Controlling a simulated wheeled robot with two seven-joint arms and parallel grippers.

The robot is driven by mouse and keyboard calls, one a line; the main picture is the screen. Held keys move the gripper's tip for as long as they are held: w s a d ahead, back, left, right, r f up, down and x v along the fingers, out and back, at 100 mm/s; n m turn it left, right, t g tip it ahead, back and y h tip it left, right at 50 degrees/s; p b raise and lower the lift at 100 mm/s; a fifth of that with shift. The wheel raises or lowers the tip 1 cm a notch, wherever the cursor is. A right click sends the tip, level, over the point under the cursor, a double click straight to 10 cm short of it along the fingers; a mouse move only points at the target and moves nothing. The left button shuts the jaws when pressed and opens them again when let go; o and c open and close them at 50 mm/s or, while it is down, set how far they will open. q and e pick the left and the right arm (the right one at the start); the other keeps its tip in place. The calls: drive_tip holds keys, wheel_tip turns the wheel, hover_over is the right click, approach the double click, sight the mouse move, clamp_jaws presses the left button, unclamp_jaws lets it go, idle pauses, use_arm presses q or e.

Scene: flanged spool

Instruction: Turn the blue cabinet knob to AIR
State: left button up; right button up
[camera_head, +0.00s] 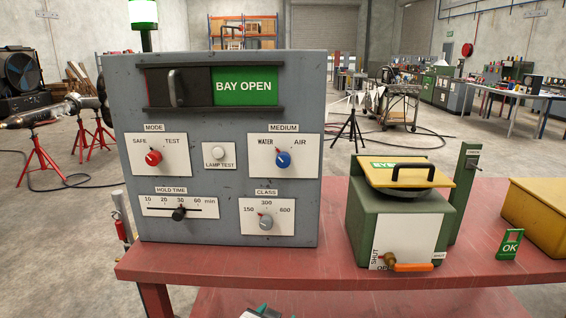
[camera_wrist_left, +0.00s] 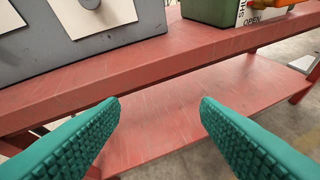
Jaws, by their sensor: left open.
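The blue knob (camera_head: 283,159) sits on the white MEDIUM plate (camera_head: 300,165) on the grey cabinet's front (camera_head: 228,125). Its pointer tilts up and left, toward WATER; AIR is printed at upper right. My left gripper (camera_wrist_left: 160,102) is open and empty, its teal fingers wide apart in the left wrist view, in front of the red table. A small teal part of it (camera_head: 264,312) shows at the bottom edge of the head view, below and well apart from the knob. The blue knob is out of the left wrist view. My right gripper is not in view.
The cabinet also has a red MODE knob (camera_head: 153,157), a grey CLASS knob (camera_head: 266,221), a HOLD TIME slider (camera_head: 179,213) and a lamp button (camera_head: 218,152). A green box (camera_head: 408,213) stands to its right on the red table (camera_head: 330,262). Space before the cabinet is clear.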

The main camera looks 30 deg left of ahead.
use_arm(q)
drive_tip(key=w+a+r+n+t+y, duration=0.2)
drive_tip(key=w+a+r+t+y, duration=0.3)
drive_tip(key=w+r, duration=0.7)
drive_tip(key=n+t+y, duration=0.1)
drive_tip(key=t+y, duration=0.1)
drive_tip(key=t, duration=0.1)
approach(283, 163)
drive_tip(key=p+x, duration=0.2)
drive_tip(key=x, duration=0.7)
drive_tip(key=shift+w+a+r+p, duration=0.15)
drive_tip(key=shift+w+p, duration=0.15)
drive_tip(key=shift+w+a+r, duration=0.1)
drive_tip(key=shift+w+a, duration=0.1)
drive_tip(key=shift+w, duration=0.2)
